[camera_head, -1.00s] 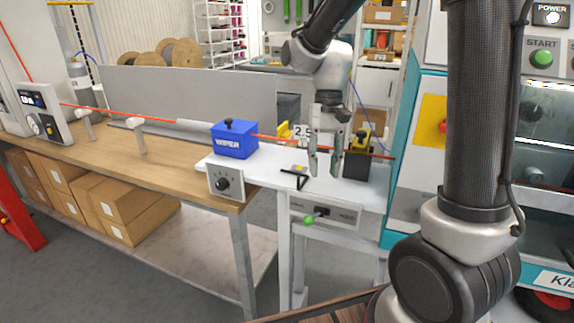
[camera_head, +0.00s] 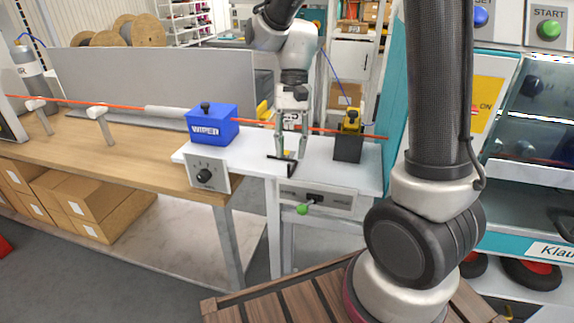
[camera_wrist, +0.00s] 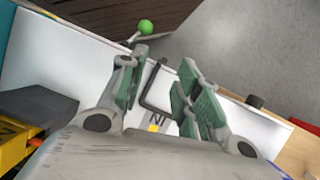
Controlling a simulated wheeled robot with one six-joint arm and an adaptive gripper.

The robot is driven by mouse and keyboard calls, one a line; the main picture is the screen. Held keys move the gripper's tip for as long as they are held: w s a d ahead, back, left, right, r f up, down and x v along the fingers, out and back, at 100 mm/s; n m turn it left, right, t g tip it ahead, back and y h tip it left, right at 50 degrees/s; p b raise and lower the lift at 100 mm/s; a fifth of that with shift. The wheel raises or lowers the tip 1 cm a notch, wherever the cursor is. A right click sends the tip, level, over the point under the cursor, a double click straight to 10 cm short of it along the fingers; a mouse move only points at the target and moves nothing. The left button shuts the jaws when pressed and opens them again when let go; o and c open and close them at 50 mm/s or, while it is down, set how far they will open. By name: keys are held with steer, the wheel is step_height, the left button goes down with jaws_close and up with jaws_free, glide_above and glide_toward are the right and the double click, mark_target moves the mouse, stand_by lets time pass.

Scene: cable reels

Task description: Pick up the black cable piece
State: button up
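The black cable piece (camera_head: 290,168) is a thin, bent black strip on the white worktop (camera_head: 325,168), close to its front edge. In the camera_wrist view, the cable piece (camera_wrist: 150,85) shows as a bent black shape between my fingers, partly hidden at its lower end. My gripper (camera_head: 291,156) points down at the cable piece, with fingertips close to it. In the camera_wrist view, my gripper (camera_wrist: 161,62) is open, with a finger on each side of the piece. I cannot tell whether a finger touches it.
A blue box (camera_head: 211,126) stands left of my gripper, and a black-and-yellow block (camera_head: 348,146) stands right. An orange cable (camera_head: 70,102) runs behind my fingers. A green-knobbed lever (camera_head: 303,209) juts out below the worktop edge. A control panel stands at the far right.

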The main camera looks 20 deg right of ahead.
mark_target(289, 165)
steer(key=x, duration=0.4)
steer(key=shift+s+a+f, duration=0.15)
steer(key=shift+a, duration=0.1)
jaws_close()
